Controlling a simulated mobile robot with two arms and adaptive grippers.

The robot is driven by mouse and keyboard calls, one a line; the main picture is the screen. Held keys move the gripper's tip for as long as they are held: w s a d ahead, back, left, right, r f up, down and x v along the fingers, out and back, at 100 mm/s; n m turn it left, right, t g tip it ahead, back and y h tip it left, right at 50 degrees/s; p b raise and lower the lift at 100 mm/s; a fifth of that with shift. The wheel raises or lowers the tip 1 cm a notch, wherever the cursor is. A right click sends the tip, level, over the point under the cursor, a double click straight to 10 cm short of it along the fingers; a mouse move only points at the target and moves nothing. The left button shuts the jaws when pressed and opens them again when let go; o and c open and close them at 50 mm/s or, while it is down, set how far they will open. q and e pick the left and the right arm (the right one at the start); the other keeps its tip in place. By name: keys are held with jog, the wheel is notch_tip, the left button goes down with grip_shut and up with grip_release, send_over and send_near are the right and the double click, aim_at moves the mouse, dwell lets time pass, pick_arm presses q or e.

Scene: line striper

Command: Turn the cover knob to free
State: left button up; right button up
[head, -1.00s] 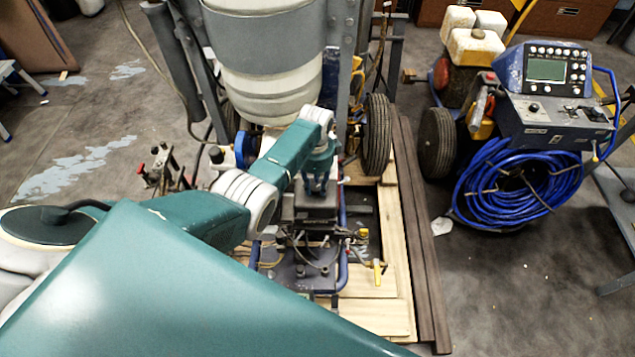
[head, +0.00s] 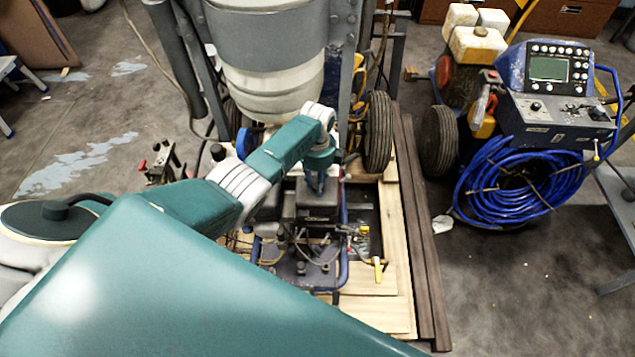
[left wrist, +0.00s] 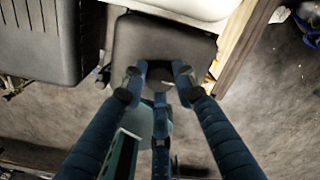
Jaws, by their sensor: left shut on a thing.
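The dark grey cover (left wrist: 190,42) lies under my left gripper (left wrist: 158,76) in the left wrist view. A small dark knob (left wrist: 158,85) shows partly between the fingertips, which sit on both sides of it. The fingers hide much of it, and its turn angle cannot be read. In the head view my left gripper (head: 317,188) points down onto the top of the dark cover (head: 325,199) of the machine. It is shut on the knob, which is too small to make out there. My right gripper is not in view.
A large white tank (head: 265,85) in a grey frame stands just behind my left arm. Hoses and a yellow-handled valve (head: 378,270) lie near the cover. A machine with coiled blue hose (head: 520,185) stands at the right. Open floor lies front right.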

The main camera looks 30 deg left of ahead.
pick_arm(q)
jog(key=shift+w+a+r, duration=0.15)
jog(key=shift+a+r, duration=0.05)
jog(key=shift+c, duration=0.2)
jog(key=o, duration=1.1)
jog(key=shift+o, duration=0.3)
jog(key=shift+d, duration=0.1)
jog(key=shift+r, duration=0.6)
notch_tip(320, 180, up, 11)
jog(key=shift+s+f, duration=0.2)
